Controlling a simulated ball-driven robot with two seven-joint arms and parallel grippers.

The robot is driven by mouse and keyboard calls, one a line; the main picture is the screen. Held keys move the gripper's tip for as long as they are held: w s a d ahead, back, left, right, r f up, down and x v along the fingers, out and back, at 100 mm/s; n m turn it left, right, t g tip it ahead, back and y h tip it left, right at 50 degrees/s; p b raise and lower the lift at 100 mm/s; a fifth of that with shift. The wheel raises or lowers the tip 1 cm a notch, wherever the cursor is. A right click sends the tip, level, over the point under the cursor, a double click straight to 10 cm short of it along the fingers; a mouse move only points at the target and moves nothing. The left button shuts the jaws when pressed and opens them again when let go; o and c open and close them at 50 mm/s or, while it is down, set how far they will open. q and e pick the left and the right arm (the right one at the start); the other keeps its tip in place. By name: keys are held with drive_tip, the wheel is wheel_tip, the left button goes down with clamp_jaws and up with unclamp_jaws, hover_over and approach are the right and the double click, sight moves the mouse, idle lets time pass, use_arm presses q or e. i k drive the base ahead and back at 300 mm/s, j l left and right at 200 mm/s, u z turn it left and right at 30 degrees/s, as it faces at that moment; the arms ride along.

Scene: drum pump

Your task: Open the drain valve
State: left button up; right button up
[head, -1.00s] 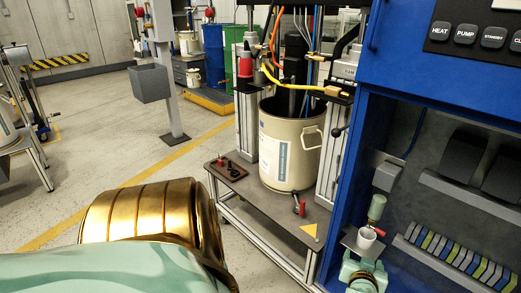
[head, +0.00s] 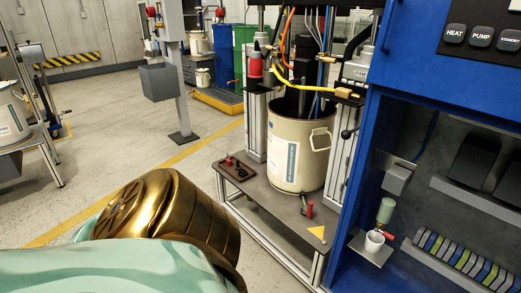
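In the blue cabinet at the right stands a green cylinder (head: 385,211) with a small red lever (head: 389,236) below it, which looks like a drain valve. A white cup (head: 374,241) sits just under it on a small grey shelf (head: 361,250). Another small valve with a red handle (head: 309,209) sits at the foot of the beige drum. I cannot tell the exact position of either handle. My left arm shows as a mint and gold link at the lower left, but its gripper is out of view. My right gripper is also out of view.
The beige drum (head: 298,151) stands on a grey table (head: 262,208) under hoses and a pump frame. The blue cabinet wall (head: 352,215) stands between the drum and the cup. A row of coloured items (head: 465,258) lies right of the cup.

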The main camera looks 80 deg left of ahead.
sight(377, 229)
drive_tip(key=u, duration=1.2)
